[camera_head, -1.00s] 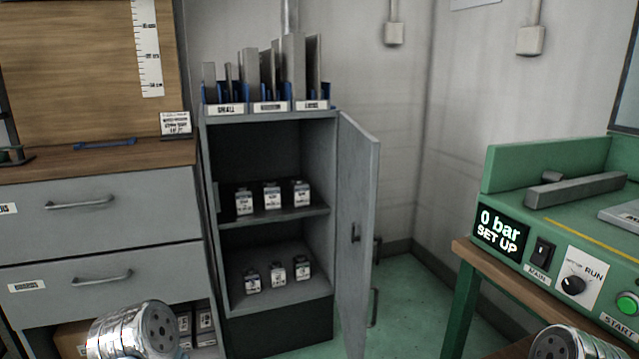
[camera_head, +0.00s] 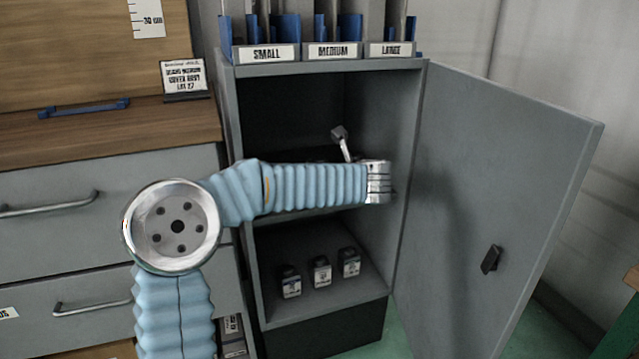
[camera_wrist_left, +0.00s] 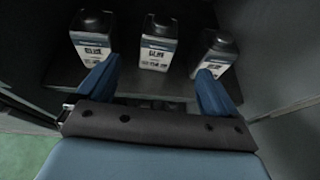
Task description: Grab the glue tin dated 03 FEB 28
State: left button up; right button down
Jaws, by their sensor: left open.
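In the left wrist view, three dark-capped tins with white and blue labels stand in a row on a dark shelf: a left tin (camera_wrist_left: 93,40), a middle tin (camera_wrist_left: 157,43) and a right tin (camera_wrist_left: 216,52). Their print is too blurred to read a date. My left gripper (camera_wrist_left: 155,80) is open and empty, its blue fingers in front of the row, spread about the middle tin. In the head view my left arm reaches into the cabinet at upper shelf height and hides that shelf's tins. Several-line labels mark the lower tins (camera_head: 320,272) too, unreadable. My right gripper is out of view.
The grey cabinet (camera_head: 325,69) has its door (camera_head: 490,190) swung open to the right. Blue racks labelled SMALL, MEDIUM and LARGE stand on top. A drawer unit (camera_head: 100,180) with a wooden top (camera_head: 110,140) stands to the left.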

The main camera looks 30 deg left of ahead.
pick_arm(q)
jog(key=x, duration=1.3)
jog(key=shift+a+f, duration=0.1)
jog(key=shift+a, duration=0.15)
jog(key=shift+s, duration=0.1)
jog(key=c, duration=1.1)
jog(key=shift+c, duration=0.9)
